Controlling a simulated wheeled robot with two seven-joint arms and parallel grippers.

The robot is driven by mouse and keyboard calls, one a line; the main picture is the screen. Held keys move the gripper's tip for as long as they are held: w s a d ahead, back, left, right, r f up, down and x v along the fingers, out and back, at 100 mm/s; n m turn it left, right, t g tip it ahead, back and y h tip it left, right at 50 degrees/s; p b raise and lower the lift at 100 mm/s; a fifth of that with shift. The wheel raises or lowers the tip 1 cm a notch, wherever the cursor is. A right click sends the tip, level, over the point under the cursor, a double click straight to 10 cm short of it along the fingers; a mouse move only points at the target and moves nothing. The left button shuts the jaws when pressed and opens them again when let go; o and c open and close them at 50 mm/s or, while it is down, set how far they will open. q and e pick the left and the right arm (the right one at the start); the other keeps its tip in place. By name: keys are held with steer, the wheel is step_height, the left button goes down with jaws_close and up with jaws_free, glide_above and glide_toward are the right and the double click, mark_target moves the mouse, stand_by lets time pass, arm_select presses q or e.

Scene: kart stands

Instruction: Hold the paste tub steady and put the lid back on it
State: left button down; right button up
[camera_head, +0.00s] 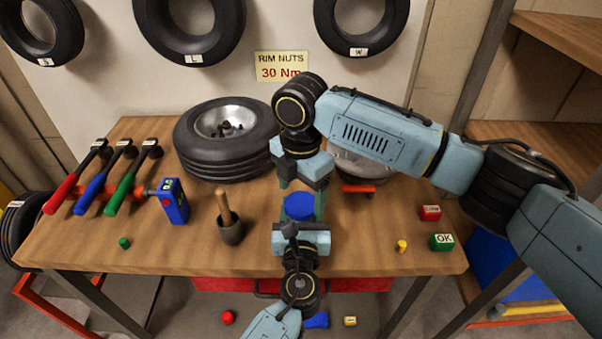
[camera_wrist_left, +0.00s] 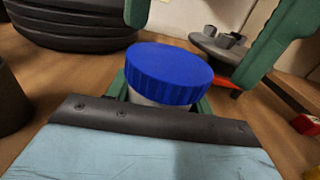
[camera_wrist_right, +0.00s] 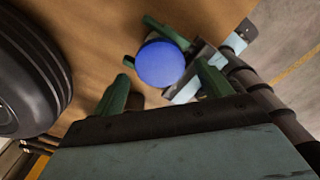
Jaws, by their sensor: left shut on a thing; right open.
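The paste tub shows as a pale wall (camera_wrist_left: 150,98) in the left wrist view, mostly hidden by the lid and my gripper. The blue ribbed lid (camera_wrist_left: 170,72) sits on top of the tub; it also shows in the head view (camera_head: 299,206) and the right wrist view (camera_wrist_right: 160,64). I cannot tell if it is fully seated. My left gripper (camera_wrist_left: 160,98) is shut around the tub, a green finger on either side. My right gripper (camera_wrist_right: 168,82) is open and empty just above the lid, its fingers apart and pointing down; it hides part of the head view.
A tyre (camera_head: 226,140) lies behind, left of the right gripper. A green OK block (camera_head: 441,242), a red block (camera_head: 429,213) and a yellow piece (camera_head: 402,246) lie right.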

steer(key=shift+f, duration=0.95)
steer(key=c, duration=1)
steer(key=m, duration=1)
steer(key=shift+m, duration=0.4)
steer(key=m, duration=1)
steer(key=o, duration=1.2)
